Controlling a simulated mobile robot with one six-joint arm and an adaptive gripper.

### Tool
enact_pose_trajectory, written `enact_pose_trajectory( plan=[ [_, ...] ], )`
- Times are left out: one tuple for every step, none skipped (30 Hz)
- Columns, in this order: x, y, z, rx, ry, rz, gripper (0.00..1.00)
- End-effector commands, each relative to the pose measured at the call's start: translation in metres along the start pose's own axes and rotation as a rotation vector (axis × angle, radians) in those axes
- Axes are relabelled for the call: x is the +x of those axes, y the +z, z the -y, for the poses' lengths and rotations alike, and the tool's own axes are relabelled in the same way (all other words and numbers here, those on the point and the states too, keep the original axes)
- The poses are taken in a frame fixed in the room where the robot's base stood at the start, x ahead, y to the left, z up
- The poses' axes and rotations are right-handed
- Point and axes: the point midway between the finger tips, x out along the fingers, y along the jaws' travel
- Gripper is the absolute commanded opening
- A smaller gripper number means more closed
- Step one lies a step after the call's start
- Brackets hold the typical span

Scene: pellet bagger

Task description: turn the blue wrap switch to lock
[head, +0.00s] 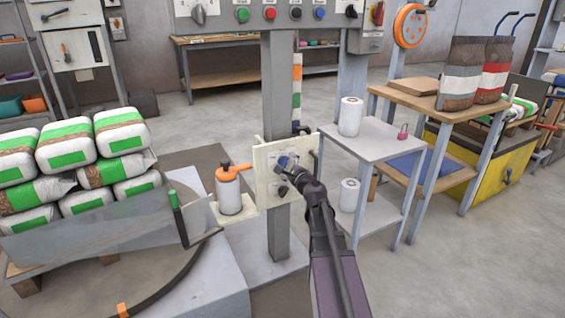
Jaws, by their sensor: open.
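A pale switch panel (268,176) is mounted on a grey post (279,233) near the middle of the head view. A blue switch knob (284,161) sits on the panel's face, partly hidden by my gripper. My gripper (294,172) is right in front of the knob with its fingers open. Whether the fingers touch the knob or stand around it cannot be told. The knob's pointer and any lock marking are too small to read. A dark knob (281,191) sits lower on the same panel.
An orange-topped white canister (229,189) stands just left of the panel. A grey shelf table (372,136) with white rolls stands to the right. Open floor shows at lower right.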

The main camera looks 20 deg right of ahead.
Motion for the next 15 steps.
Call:
enact_pose_trajectory(
  plan=[
    [0.0015, 0.0002, -0.0001, 0.000, 0.000, 0.000, 1.00],
    [0.0019, 0.0003, -0.0002, 0.000, 0.000, 0.000, 1.00],
    [0.0023, 0.0005, -0.0003, 0.000, 0.000, 0.000, 1.00],
    [0.0026, 0.0006, -0.0004, 0.000, 0.000, 0.001, 1.00],
    [0.0027, 0.0007, -0.0004, 0.000, 0.000, 0.001, 1.00],
    [0.0029, 0.0009, -0.0005, 0.000, 0.001, 0.001, 1.00],
    [0.0029, 0.0010, -0.0006, 0.000, 0.001, 0.001, 1.00],
    [0.0029, 0.0011, -0.0007, 0.000, 0.001, 0.001, 1.00],
    [0.0029, 0.0012, -0.0007, 0.000, 0.001, 0.001, 1.00],
    [0.0029, 0.0013, -0.0008, 0.000, 0.001, 0.001, 1.00],
    [0.0029, 0.0013, -0.0008, 0.000, 0.001, 0.001, 1.00],
    [0.0029, 0.0013, -0.0008, 0.000, 0.001, 0.001, 1.00],
    [0.0029, 0.0014, -0.0008, 0.000, 0.001, 0.002, 1.00],
    [0.0029, 0.0014, -0.0009, 0.000, 0.001, 0.002, 0.91],
    [0.0029, 0.0014, -0.0009, 0.000, 0.001, 0.002, 0.79]
  ],
)
